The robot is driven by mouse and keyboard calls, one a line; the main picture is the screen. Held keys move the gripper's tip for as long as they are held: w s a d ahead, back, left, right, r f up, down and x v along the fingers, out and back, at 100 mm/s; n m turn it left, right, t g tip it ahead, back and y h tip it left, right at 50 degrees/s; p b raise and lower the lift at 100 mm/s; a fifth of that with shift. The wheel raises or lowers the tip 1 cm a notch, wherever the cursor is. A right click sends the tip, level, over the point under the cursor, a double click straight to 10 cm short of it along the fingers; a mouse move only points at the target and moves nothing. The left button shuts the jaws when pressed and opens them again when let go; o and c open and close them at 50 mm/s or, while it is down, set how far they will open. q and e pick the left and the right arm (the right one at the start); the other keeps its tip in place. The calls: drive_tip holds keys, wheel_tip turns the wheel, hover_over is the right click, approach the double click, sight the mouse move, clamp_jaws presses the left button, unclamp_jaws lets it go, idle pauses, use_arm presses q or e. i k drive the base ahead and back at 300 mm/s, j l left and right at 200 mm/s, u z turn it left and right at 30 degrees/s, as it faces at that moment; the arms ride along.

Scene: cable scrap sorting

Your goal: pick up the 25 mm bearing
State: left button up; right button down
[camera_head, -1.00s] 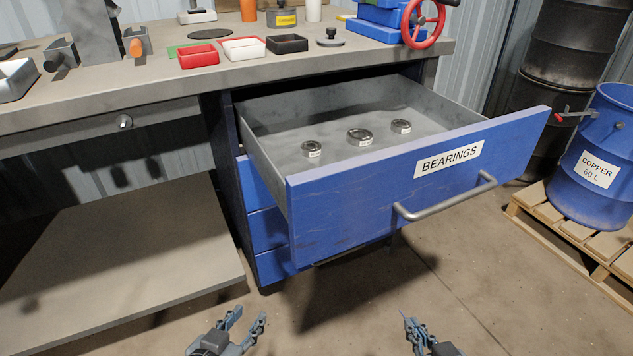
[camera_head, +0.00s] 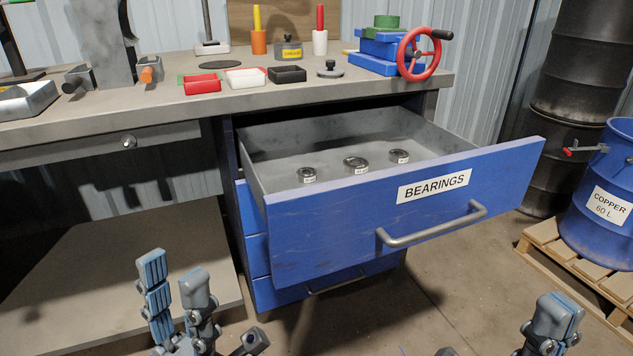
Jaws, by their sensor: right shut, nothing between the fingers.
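Three ring-shaped bearings lie apart in the open drawer (camera_head: 300,239) labelled BEARINGS: a left bearing (camera_head: 307,175), a middle bearing (camera_head: 356,165) and a right bearing (camera_head: 399,157). Each has a small white label, too small to read, so I cannot tell which is 25 mm. The middle one looks widest. My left gripper (camera_head: 175,284) is open and empty, in front of the bench at lower left, left of the drawer. My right gripper (camera_head: 556,316) is shut and empty at the lower right edge, partly cut off, right of the drawer handle (camera_head: 435,231).
The drawer front stands between my grippers and the bearings; its top is open. The benchtop (camera_head: 150,105) holds red, white and black trays and a blue vise-like tool with a red handwheel (camera_head: 425,53). A blue COPPER drum (camera_head: 600,200) stands on a pallet (camera_head: 560,255) at right.

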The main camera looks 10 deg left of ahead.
sight(397, 156)
drive_tip(key=l+u, duration=0.1)
drive_tip(key=u, duration=0.3)
drive_tip(key=l+u, duration=0.15)
drive_tip(key=u, duration=0.2)
drive_tip(key=l+u, duration=0.15)
drive_tip(key=u, duration=0.25)
drive_tip(key=l+u, duration=0.25)
drive_tip(key=l, duration=0.25)
drive_tip(key=k+l+u, duration=0.1)
drive_tip(key=l+u, duration=0.15)
drive_tip(key=l, duration=0.2)
drive_tip(key=k+l+u, duration=0.2)
drive_tip(key=l, duration=0.25)
drive_tip(key=k+l, duration=0.1)
drive_tip(key=l, duration=0.25)
drive_tip(key=k+l, duration=0.1)
drive_tip(key=l, duration=0.3)
drive_tip(key=k+l+u, duration=0.1)
drive_tip(key=l, duration=0.25)
drive_tip(key=k+l, duration=0.15)
drive_tip(key=l, duration=0.25)
drive_tip(key=k+l, duration=0.1)
drive_tip(key=l, duration=0.25)
drive_tip(key=k+l, duration=0.15)
drive_tip(key=l, duration=0.2)
drive_tip(key=i+l+u, duration=0.55)
drive_tip(key=i+l, duration=0.15)
